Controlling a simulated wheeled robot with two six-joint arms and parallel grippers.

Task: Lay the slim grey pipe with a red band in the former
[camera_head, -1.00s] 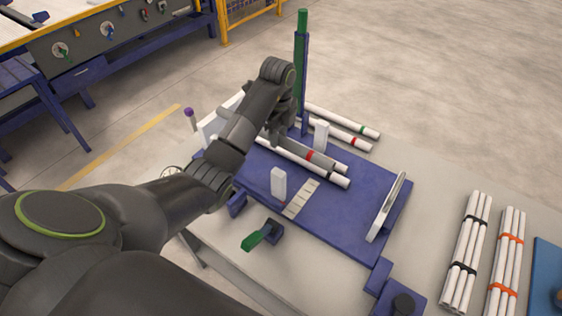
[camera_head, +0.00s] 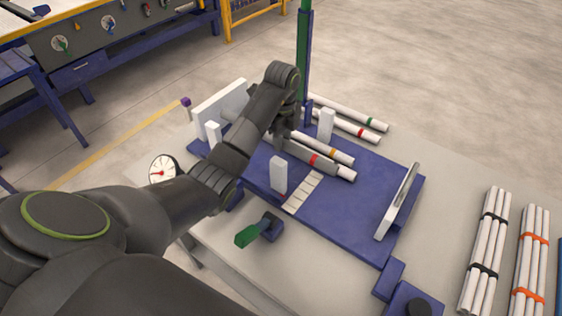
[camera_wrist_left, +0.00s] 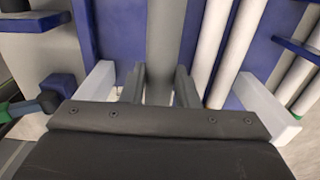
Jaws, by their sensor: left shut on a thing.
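The slim grey pipe with a red band (camera_head: 324,163) is held in my left gripper (camera_head: 281,137), over the blue former (camera_head: 345,211). In the left wrist view the grey pipe (camera_wrist_left: 165,38) runs between the two fingers (camera_wrist_left: 160,88). In the head view it is in front of two white pipes, one with an orange band (camera_head: 341,157), and partly covers the other. White posts stand on the former, one in front (camera_head: 278,174) and one behind (camera_head: 326,124). The height of the grey pipe above the former is hard to tell. My right gripper is out of view.
Two loose white pipes, with green (camera_head: 350,112) and red (camera_head: 345,126) bands, lie behind the former. A green-handled clamp (camera_head: 252,233) and a dial gauge (camera_head: 163,169) are at the front left. Pipe bundles (camera_head: 486,250) lie at the right. A tall post (camera_head: 303,60) rises behind.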

